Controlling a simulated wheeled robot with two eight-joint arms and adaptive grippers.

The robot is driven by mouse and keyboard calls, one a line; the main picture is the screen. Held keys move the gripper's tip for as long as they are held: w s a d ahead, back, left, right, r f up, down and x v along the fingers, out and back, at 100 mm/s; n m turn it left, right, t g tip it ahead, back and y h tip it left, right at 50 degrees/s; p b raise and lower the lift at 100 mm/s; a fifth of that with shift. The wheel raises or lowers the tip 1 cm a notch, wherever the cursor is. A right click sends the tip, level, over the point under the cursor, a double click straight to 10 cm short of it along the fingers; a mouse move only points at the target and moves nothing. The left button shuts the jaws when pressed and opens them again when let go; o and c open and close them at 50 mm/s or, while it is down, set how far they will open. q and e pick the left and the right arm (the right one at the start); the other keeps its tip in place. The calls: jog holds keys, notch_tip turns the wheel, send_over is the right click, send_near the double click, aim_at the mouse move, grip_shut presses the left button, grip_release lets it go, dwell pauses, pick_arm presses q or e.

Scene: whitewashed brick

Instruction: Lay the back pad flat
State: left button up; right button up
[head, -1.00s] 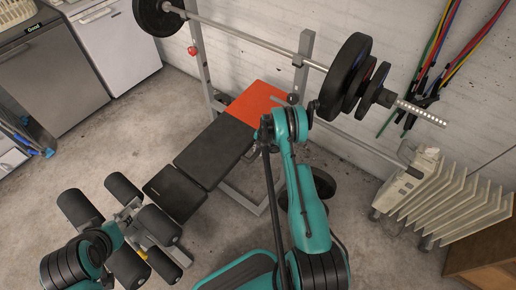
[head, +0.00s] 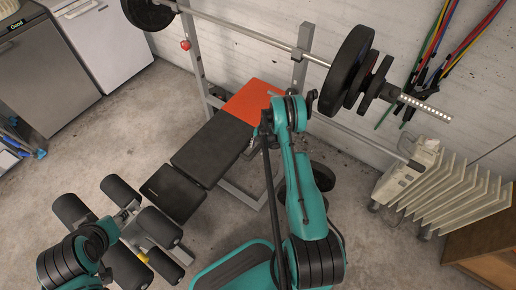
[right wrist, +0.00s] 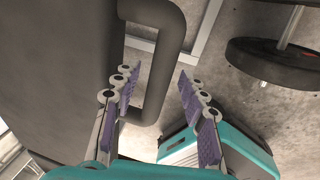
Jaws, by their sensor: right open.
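The back pad (head: 212,150) of the weight bench is black with a red head end (head: 254,101). It appears to slope up toward the barbell posts; the exact angle is hard to judge. The black seat pad (head: 172,193) is at its lower end. My right gripper (head: 259,131) is at the pad's right side, its fingers mostly hidden in the head view. In the right wrist view the open fingers (right wrist: 155,82) straddle a dark grey looped handle (right wrist: 166,75) beside the pad's large dark face (right wrist: 60,70). My left arm shows at lower left; its gripper is out of sight.
A loaded barbell (head: 250,37) rests on the rack posts above the bench head. Foam rollers (head: 158,227) stand at the bench's foot. A radiator (head: 450,190) stands right; floor is open at left.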

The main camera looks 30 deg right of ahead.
jog(key=v, duration=1.1)
jog(key=shift+r, duration=0.25)
jog(key=shift+s+f, duration=0.1)
jog(key=shift+s, duration=0.05)
